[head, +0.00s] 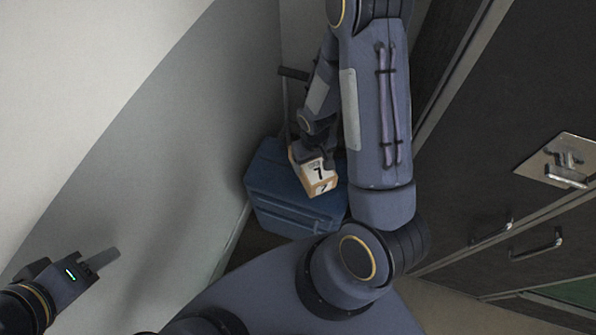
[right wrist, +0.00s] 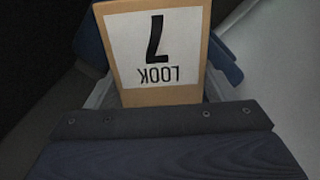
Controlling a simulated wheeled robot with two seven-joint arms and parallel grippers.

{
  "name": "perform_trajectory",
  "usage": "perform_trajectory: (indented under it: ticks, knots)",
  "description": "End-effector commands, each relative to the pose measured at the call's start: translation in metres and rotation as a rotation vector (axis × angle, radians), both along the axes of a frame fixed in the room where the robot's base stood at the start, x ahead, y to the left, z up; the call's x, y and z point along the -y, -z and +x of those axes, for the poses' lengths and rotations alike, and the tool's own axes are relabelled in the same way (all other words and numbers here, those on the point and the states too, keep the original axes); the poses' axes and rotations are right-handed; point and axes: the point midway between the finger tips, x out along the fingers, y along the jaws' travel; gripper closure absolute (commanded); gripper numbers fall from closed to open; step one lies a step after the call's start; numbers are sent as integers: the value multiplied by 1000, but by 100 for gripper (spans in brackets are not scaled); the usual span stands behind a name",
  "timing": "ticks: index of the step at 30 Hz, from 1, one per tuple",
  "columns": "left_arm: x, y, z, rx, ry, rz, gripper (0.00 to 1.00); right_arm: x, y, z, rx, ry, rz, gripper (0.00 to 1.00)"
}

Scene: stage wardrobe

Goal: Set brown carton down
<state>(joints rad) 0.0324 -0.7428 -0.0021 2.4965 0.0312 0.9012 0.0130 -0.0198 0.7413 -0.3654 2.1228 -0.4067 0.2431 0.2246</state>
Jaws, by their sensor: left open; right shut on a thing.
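The brown carton (head: 318,177) is a small box with white labels marked 7. My right gripper (head: 315,151) is shut on it, over the blue case in the head view. I cannot tell whether the carton touches the case. In the right wrist view the carton (right wrist: 157,50) shows a white label with an upside-down "LOOK" and a 7, just beyond the dark gripper edge (right wrist: 165,120). My left gripper (head: 98,262) is open and empty at the lower left, far from the carton.
The blue case (head: 290,205) with a raised dark handle (head: 293,73) stands on the floor by the grey wall (head: 170,150). Dark cabinets with metal handles (head: 535,245) and a latch plate (head: 562,164) line the right side.

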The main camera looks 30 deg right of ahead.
Motion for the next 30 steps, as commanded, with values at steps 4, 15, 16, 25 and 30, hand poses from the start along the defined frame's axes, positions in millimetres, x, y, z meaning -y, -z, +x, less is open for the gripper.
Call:
perform_trajectory:
  ticks: [4, 15, 16, 25, 30]
  knots:
    - [0, 25, 0, 0, 0, 0, 57, -12, 35, 20, -1, 0, 0, 54]
    - [0, 39, 0, 0, 0, 0, 57, -24, 60, 40, 0, 0, 0, 54]
    - [0, 42, 0, 0, 0, 0, 57, -25, 63, 42, 0, 0, 0, 54]
    - [0, 55, 0, 0, 0, 0, 57, -24, 89, 41, 0, 2, 0, 54]
    - [0, 56, 0, 0, 0, 0, 57, -24, 90, 41, 0, 1, 0, 54]
